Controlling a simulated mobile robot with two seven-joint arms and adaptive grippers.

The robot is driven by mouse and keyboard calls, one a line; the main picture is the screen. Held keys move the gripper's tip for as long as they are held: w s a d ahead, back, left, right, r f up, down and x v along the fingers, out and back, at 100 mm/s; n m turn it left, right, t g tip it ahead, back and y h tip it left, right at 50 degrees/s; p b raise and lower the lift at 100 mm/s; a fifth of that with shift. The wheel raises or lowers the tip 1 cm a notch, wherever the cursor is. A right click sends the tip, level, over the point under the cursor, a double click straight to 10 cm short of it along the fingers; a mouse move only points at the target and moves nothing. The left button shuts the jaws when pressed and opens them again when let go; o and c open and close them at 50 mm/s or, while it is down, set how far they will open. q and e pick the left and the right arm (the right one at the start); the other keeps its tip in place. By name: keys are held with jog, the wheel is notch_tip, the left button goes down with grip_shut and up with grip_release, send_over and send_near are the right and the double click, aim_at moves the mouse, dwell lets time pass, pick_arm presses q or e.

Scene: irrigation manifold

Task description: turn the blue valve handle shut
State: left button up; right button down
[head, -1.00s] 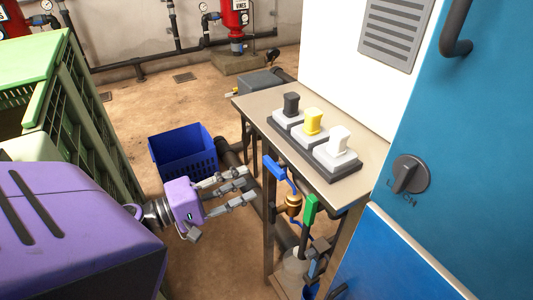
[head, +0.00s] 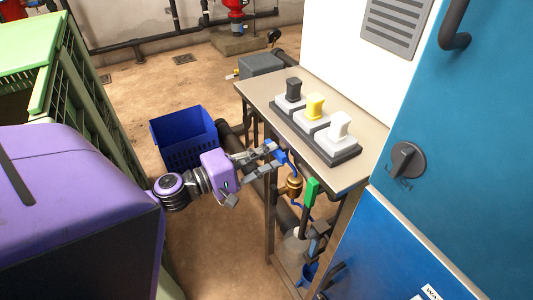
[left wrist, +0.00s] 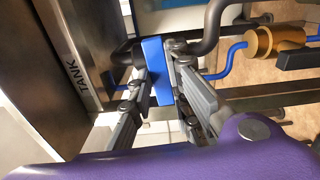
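The blue valve handle (head: 281,157) is a flat bar on the pipework beside the grey table's near left edge. In the left wrist view the handle (left wrist: 156,69) lies between the two fingers. My left gripper (head: 274,156) has reached it from the left, and its fingertips (left wrist: 160,75) flank the handle closely, seemingly touching on both sides. The fingers hide part of the handle in the head view. A brass valve body (head: 294,186) sits just below it and also shows in the left wrist view (left wrist: 272,40). My right gripper is not in view.
A green handle (head: 312,191) hangs close to the right of the brass body. The grey table (head: 350,180) carries a row of black, yellow and white switches (head: 315,108). A blue crate (head: 184,138) stands on the floor behind my left arm. A blue cabinet (head: 470,180) bounds the right.

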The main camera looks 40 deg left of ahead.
pick_arm(q)
grip_shut()
jog(key=shift+m, duration=0.5)
jog(key=o, duration=0.7)
grip_release()
jog(key=shift+c, duration=0.2)
jog(key=shift+s, duration=0.1)
jog(key=v, duration=1.2)
